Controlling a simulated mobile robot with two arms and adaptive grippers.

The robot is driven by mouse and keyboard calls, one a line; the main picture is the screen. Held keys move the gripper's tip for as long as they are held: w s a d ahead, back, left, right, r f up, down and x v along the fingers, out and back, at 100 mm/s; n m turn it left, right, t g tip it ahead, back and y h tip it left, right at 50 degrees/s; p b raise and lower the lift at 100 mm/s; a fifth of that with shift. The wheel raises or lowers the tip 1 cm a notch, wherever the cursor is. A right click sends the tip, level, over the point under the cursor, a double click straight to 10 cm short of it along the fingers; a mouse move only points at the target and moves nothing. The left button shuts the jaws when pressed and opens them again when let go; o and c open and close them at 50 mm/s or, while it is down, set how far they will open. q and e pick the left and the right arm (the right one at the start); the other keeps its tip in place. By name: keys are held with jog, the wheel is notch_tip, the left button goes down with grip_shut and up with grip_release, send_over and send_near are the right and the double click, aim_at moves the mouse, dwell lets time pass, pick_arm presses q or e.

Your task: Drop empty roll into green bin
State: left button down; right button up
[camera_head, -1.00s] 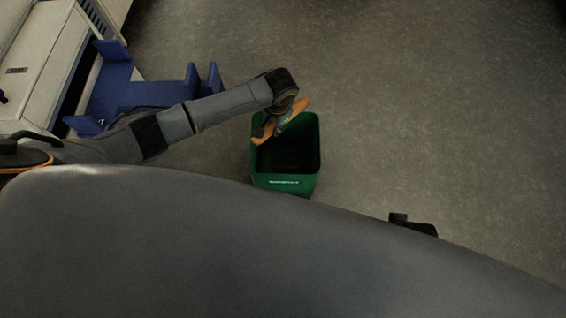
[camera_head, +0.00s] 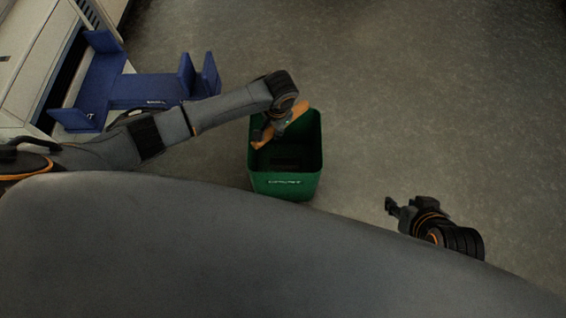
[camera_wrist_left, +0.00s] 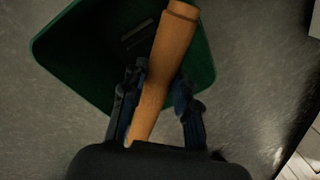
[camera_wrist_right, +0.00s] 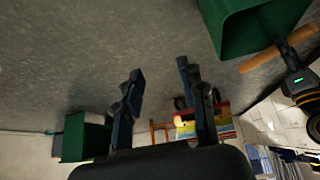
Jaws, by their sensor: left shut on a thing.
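The green bin (camera_head: 285,184) stands on the floor in the middle of the head view, open at the top. My left gripper (camera_head: 268,132) is over the bin's opening, shut on the orange-brown empty roll (camera_head: 297,110). In the left wrist view the roll (camera_wrist_left: 166,60) lies tilted between the fingers, with the green bin (camera_wrist_left: 80,50) below it. The right wrist view also shows the roll (camera_wrist_right: 268,58) across the bin's mouth (camera_wrist_right: 236,50). My right gripper (camera_head: 392,207) is to the right of the bin, apart from it; its fingers (camera_wrist_right: 160,90) are spread and empty.
A blue holder (camera_head: 140,90) sits beside pale furniture (camera_head: 30,80) at the upper left. The grey floor (camera_head: 430,110) right of and behind the bin is clear. Another green container (camera_wrist_right: 86,137) shows at the lower left of the right wrist view.

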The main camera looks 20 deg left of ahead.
pick_arm(q)
jog(key=shift+f+b, duration=0.3)
jog(key=shift+f, duration=0.05)
jog(key=c, duration=0.9)
grip_release()
jog(key=r, duration=0.4)
jog(key=d+r, duration=0.1)
jog(key=r, duration=0.3)
jog(key=s+r, duration=0.1)
jog(key=r, duration=0.3)
jog(key=shift+d, duration=0.3)
jog(key=shift+f, duration=0.1)
